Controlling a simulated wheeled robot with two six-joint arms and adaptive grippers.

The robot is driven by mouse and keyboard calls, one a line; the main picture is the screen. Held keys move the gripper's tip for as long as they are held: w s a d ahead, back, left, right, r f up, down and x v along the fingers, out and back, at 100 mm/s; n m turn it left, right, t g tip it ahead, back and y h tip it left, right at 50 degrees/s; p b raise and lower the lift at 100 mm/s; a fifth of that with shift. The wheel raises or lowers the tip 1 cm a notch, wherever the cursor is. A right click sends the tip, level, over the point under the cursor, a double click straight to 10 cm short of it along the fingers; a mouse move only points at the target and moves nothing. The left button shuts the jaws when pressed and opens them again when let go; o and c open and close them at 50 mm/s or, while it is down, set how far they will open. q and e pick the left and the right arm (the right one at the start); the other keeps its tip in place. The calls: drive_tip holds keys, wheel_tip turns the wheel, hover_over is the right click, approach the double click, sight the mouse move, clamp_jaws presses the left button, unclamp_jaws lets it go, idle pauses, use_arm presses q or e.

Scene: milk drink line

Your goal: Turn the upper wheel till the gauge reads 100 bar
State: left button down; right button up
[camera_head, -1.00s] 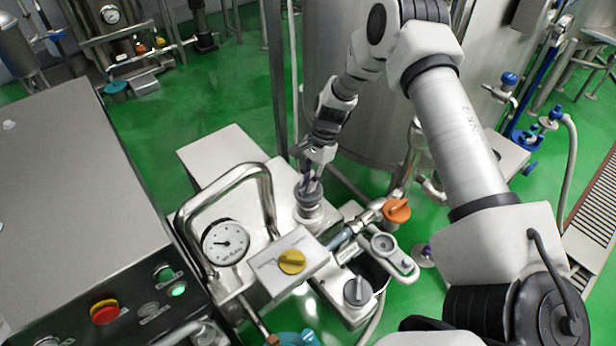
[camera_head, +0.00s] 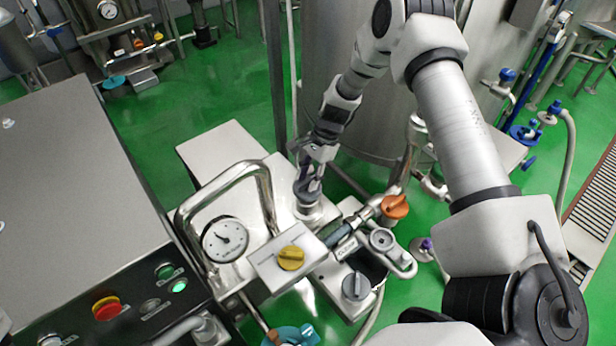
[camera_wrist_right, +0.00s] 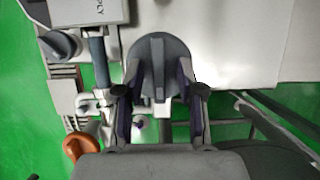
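The upper wheel is a grey round knob (camera_head: 307,194) with a raised grip bar, on top of the pale machine block. In the right wrist view the knob (camera_wrist_right: 160,50) faces me, its bar running up and down the picture. My right gripper (camera_head: 308,183) is down at the knob. In the wrist view its fingers (camera_wrist_right: 160,88) stand on either side of the bar, with gaps visible, so it looks open. The gauge (camera_head: 226,240) has a white dial and dark needle; its numbers are too small to read. My left gripper is not in view.
A yellow knob (camera_head: 291,258), an orange handle (camera_head: 395,206) and a second grey knob (camera_head: 356,286) sit close by. A bent metal pipe (camera_head: 225,182) arches beside the gauge. A control box with a red button (camera_head: 106,308) stands left. A large steel tank (camera_head: 340,60) stands behind.

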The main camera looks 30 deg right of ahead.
drive_tip(key=shift+d+f, duration=0.1)
drive_tip(key=shift+r, duration=0.5)
drive_tip(key=v, duration=1.1)
drive_tip(key=shift+d, duration=0.25)
drive_tip(key=shift+s+f, duration=0.1)
idle(2.5)
